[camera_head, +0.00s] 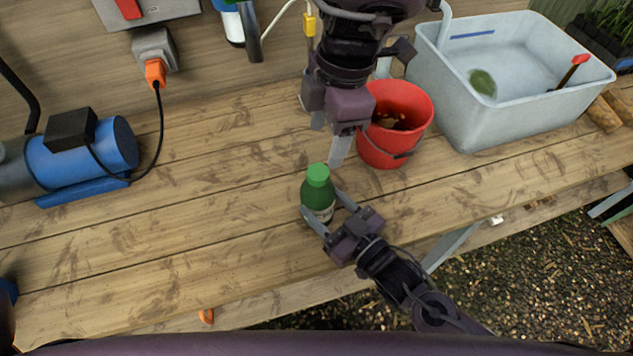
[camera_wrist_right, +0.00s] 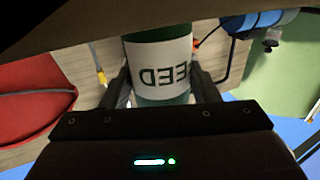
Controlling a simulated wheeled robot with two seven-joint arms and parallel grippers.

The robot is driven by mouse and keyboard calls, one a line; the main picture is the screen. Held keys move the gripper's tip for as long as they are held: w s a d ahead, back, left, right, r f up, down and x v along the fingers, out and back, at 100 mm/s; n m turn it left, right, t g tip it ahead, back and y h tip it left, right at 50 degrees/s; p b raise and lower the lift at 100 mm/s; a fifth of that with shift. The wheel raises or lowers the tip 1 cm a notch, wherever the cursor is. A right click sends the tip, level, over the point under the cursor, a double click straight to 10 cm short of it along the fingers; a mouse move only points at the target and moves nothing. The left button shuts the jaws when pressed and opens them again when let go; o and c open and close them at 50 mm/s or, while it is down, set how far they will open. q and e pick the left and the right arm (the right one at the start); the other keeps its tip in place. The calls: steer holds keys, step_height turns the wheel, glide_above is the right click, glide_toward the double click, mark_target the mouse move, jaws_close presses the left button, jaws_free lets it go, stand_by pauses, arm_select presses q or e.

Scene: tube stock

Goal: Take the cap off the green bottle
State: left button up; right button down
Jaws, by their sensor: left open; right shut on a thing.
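The green bottle (camera_head: 318,202) stands upright on the wooden bench with its lighter green cap (camera_head: 317,173) on top. My right gripper (camera_head: 328,213) is shut on the bottle's body from the front right. In the right wrist view the bottle (camera_wrist_right: 160,65) sits between the fingers, its white label reading "FEED" or similar upside down; the cap is not visible there. My left gripper (camera_head: 328,140) is open and empty, above and behind the cap, pointing down, apart from it.
A red bucket (camera_head: 408,112) stands close to the right of my left gripper. A pale tub (camera_head: 470,118) of water with a green leaf-like thing is at the back right. A blue pump (camera_head: 85,155) is at the left. The bench's left front is clear.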

mark_target(317, 172)
arm_select(q)
step_height(317, 172, up, 4)
steer(key=s+a+n+t+h, duration=0.2)
steer(key=a+n, duration=0.1)
steer(key=n, duration=0.6)
steer(key=f, duration=0.4)
steer(key=w+d+f, duration=0.1)
steer(key=f, duration=0.6)
steer(key=shift+w+d+f, duration=0.2)
steer(key=shift+f, duration=0.2)
steer(key=c, duration=1.2)
steer(key=n, duration=0.4)
steer(key=shift+s+d, duration=0.1)
steer(key=n+y, duration=0.1)
steer(key=n, duration=0.8)
steer(key=shift+y, duration=0.3)
steer(key=n, duration=0.3)
steer(key=shift+n+g, duration=0.3)
steer(key=shift+n, duration=0.1)
